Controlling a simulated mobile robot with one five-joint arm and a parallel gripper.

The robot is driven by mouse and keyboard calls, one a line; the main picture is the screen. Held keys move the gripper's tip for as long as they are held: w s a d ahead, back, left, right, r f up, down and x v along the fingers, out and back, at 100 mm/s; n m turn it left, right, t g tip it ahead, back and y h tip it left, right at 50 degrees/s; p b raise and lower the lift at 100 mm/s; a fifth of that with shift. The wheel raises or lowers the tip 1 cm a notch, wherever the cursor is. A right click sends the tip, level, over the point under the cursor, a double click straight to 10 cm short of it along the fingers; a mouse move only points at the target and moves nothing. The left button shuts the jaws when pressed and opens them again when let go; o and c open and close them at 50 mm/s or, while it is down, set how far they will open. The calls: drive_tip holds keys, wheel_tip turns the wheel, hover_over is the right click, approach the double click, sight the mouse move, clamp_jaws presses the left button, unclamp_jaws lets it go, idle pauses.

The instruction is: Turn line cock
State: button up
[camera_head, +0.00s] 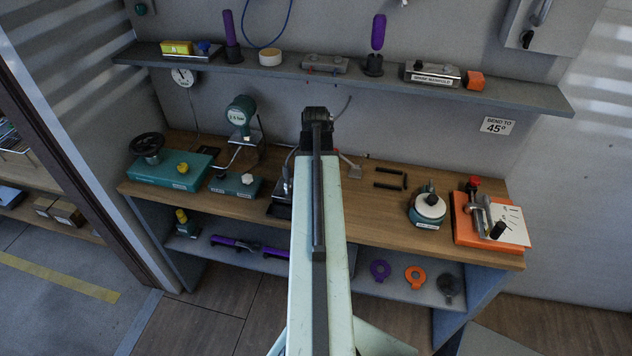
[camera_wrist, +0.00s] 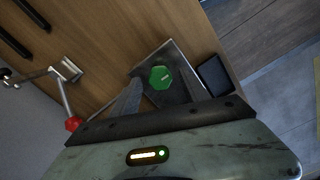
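No readable label in these frames says which fitting is the line cock. In the wrist view a green faceted knob (camera_wrist: 161,77) with a pale mark sits on a dark metal plate (camera_wrist: 172,48). My gripper (camera_wrist: 158,93) is open, with its dark fingers spread on either side of the near part of the knob. I cannot tell whether they touch it. In the head view my arm hides the knob and the fingers; part of a dark fixture (camera_head: 281,208) shows just left of the arm on the wooden bench.
A red-balled lever (camera_wrist: 72,123) is left of my gripper. A teal box with a black handwheel (camera_head: 148,145), a gauge (camera_head: 240,111), a round white-topped device (camera_head: 430,207) and an orange board (camera_head: 465,233) stand on the bench. A shelf (camera_head: 520,93) runs above.

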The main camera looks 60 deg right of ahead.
wheel_tip(320, 180, up, 6)
drive_tip(key=p, duration=0.6)
wheel_tip(320, 180, up, 8)
drive_tip(key=p, duration=0.8)
drive_tip(key=shift+f, duration=0.1)
